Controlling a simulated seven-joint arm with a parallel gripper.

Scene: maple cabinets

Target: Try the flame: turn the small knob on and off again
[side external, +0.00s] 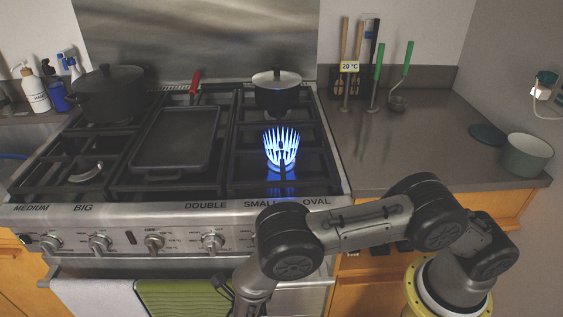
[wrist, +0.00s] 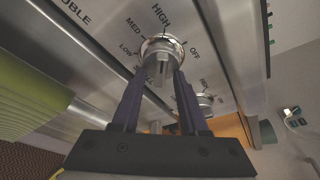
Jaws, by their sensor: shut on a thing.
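The small knob (wrist: 162,52) is a round metal knob on the steel front panel, with HIGH, MED, LOW and OFF printed around it. My gripper (wrist: 160,74) has its two dark fingers on either side of the knob's grip and is shut on it. Exactly which mark the knob points at is hard to tell. A tall blue flame (side external: 281,148) burns on the front right burner, behind the SMALL label. In the side view my arm hides the small knob.
Another knob (wrist: 205,100) sits close to the right of the gripped one. More knobs, such as this one (side external: 213,242), line the panel to the left. A lidded pot (side external: 277,97) stands behind the flame. A green towel (side external: 184,298) hangs below the panel.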

